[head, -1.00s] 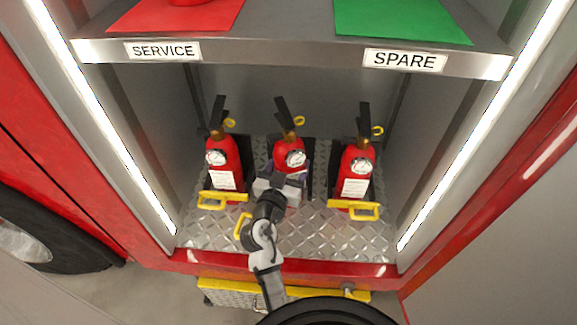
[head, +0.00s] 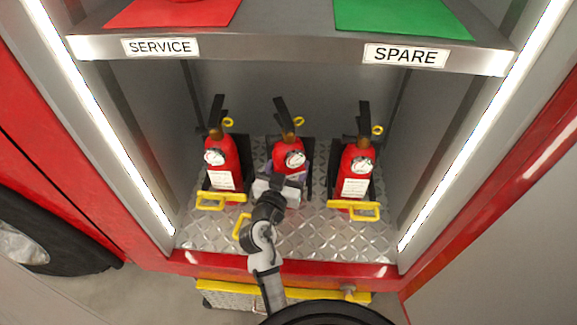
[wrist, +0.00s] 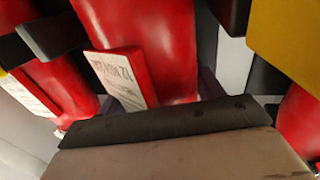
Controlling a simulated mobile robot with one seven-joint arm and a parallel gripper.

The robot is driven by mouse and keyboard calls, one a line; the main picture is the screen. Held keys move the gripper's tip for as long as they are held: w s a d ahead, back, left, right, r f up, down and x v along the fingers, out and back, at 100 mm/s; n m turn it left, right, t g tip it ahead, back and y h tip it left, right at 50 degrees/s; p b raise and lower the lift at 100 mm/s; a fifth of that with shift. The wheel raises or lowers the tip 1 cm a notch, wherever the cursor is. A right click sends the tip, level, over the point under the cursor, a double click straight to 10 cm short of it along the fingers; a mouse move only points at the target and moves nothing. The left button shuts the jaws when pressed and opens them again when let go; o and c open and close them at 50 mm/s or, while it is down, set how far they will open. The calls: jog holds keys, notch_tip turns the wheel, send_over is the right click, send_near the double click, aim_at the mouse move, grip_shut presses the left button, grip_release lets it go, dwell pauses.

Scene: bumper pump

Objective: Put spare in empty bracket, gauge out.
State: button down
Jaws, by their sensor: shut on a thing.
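Three red extinguishers stand in a row in the lower bay. The middle extinguisher (head: 289,143) is upright, its white gauge facing out toward me. My gripper (head: 284,183) is shut on its lower body and hides its base. Its body (wrist: 150,45) and white label (wrist: 121,76) fill much of the wrist view. The middle bracket's black back (head: 306,160) shows behind it, and its yellow latch (head: 241,228) hangs open at the lower left. I cannot tell whether the base is fully seated. The green SPARE mat (head: 400,18) shows no extinguisher on its visible part.
The left extinguisher (head: 222,155) and right extinguisher (head: 357,160) stand close on either side, behind closed yellow latches. The shelf edge (head: 290,47) overhangs above. A red SERVICE mat (head: 170,14) lies on the upper left. The diamond-plate floor (head: 310,235) in front is mostly clear.

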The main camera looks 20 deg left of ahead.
jog(key=shift+r, duration=0.25)
jog(key=shift+c, duration=2.3)
grip_release()
jog(key=shift+o, duration=1.4)
jog(key=shift+f, duration=0.15)
